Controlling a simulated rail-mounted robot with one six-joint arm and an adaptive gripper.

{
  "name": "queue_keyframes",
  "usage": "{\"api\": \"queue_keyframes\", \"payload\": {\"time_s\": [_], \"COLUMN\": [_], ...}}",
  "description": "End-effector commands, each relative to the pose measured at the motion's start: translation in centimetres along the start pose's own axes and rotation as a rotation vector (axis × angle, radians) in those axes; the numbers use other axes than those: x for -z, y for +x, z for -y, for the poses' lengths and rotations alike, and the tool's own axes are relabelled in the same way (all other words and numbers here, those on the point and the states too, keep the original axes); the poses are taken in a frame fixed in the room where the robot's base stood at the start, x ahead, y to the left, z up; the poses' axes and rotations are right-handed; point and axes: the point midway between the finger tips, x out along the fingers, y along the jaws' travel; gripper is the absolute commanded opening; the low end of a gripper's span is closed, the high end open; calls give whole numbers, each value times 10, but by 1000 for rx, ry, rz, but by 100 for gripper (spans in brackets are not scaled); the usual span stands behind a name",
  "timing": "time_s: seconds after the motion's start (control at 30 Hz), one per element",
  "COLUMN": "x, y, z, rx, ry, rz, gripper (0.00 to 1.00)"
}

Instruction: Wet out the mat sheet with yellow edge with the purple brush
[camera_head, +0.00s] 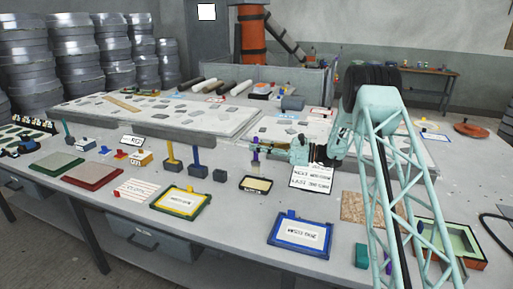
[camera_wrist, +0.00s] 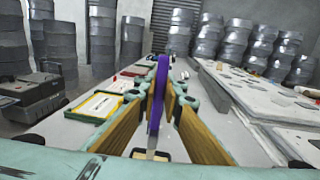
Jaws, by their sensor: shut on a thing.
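The mat sheet with yellow edge (camera_head: 183,203) lies flat on the bench, left of centre in the head view. It also shows on the left in the wrist view (camera_wrist: 96,107). My gripper (camera_head: 262,150) is shut on the purple brush (camera_wrist: 157,95), with its wooden-looking fingers on either side of the handle. The purple brush also shows in the head view (camera_head: 255,157), upright above a small dark tray with pale yellow contents (camera_head: 256,184). I cannot tell whether its tip touches the contents. My gripper is behind and to the right of the yellow-edged sheet.
A blue-edged sheet (camera_head: 302,235) lies in front of the tray. Yellow (camera_head: 172,160) and blue (camera_head: 196,162) upright brushes stand behind the yellow-edged sheet. A white printed card (camera_head: 311,177) is right of the tray. Bare bench lies between the two edged sheets.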

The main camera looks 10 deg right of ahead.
Motion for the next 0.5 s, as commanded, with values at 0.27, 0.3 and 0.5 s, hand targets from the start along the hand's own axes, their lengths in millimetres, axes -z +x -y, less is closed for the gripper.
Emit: {"api": "queue_keyframes", "payload": {"time_s": [0.27,0.3,0.5], "x": [6,7,18], "y": [0,0,0], "z": [0,0,0], "rx": [0,0,0], "ry": [0,0,0], "rz": [0,0,0], "gripper": [0,0,0]}}
